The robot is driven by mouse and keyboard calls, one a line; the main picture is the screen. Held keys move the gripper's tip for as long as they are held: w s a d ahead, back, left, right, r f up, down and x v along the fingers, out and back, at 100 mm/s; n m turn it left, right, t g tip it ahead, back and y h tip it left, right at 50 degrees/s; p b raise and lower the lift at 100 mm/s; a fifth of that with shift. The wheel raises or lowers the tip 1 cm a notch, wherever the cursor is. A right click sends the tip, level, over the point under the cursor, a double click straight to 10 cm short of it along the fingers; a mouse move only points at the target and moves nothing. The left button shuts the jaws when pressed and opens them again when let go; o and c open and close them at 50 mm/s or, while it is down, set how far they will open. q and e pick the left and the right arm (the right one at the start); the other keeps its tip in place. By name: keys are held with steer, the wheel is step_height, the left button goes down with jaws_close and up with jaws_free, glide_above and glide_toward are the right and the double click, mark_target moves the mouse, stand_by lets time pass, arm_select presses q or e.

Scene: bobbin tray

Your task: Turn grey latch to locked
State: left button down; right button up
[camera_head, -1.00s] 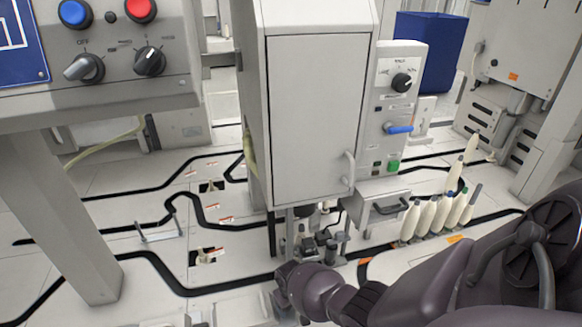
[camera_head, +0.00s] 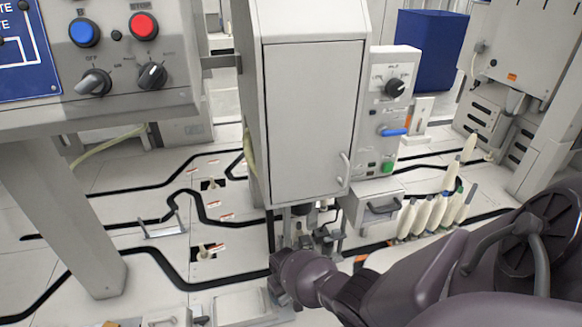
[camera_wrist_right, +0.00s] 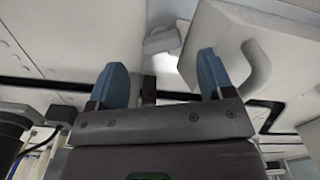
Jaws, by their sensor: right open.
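In the right wrist view a small grey lever-like piece (camera_wrist_right: 160,42) shows beyond my fingertips, beside a pale panel; it may be the grey latch, but its lettering and setting cannot be read. My right gripper (camera_wrist_right: 163,75) is open, with two blue fingers apart and nothing between them. The grey piece lies past the gap, apart from the fingers. In the head view my right forearm reaches in from the lower right and ends at the wrist (camera_head: 300,278) below the grey cabinet (camera_head: 310,120); its fingers are hidden there. My left gripper is not in view.
A pale handle (camera_wrist_right: 258,65) stands out close to the right finger. The cabinet has a door handle (camera_head: 345,170), a drawer (camera_head: 385,207) and a side panel with a black knob (camera_head: 396,88) and blue lever (camera_head: 394,132). Several pale bobbins (camera_head: 437,212) stand right of it.

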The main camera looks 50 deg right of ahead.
mark_target(288, 300)
steer(key=shift+s+r, duration=0.15)
steer(key=shift+r, duration=0.2)
steer(key=shift+d+f, duration=0.1)
steer(key=shift+s+p, duration=0.1)
steer(key=shift+p, duration=0.25)
steer(key=shift+s+r+p, duration=0.15)
steer(key=shift+r+p, duration=0.25)
steer(key=shift+r, duration=0.4)
steer(key=shift+r+p, duration=0.4)
steer(key=shift+r, duration=0.3)
steer(key=shift+r+p, duration=0.4)
steer(key=shift+r, duration=0.25)
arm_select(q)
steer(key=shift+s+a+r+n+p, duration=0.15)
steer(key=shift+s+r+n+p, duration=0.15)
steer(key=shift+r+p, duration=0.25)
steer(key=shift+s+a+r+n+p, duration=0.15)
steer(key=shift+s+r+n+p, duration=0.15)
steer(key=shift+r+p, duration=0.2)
arm_select(e)
step_height(288, 300, up, 3)
steer(key=shift+s+r, duration=0.15)
steer(key=shift+r, duration=0.05)
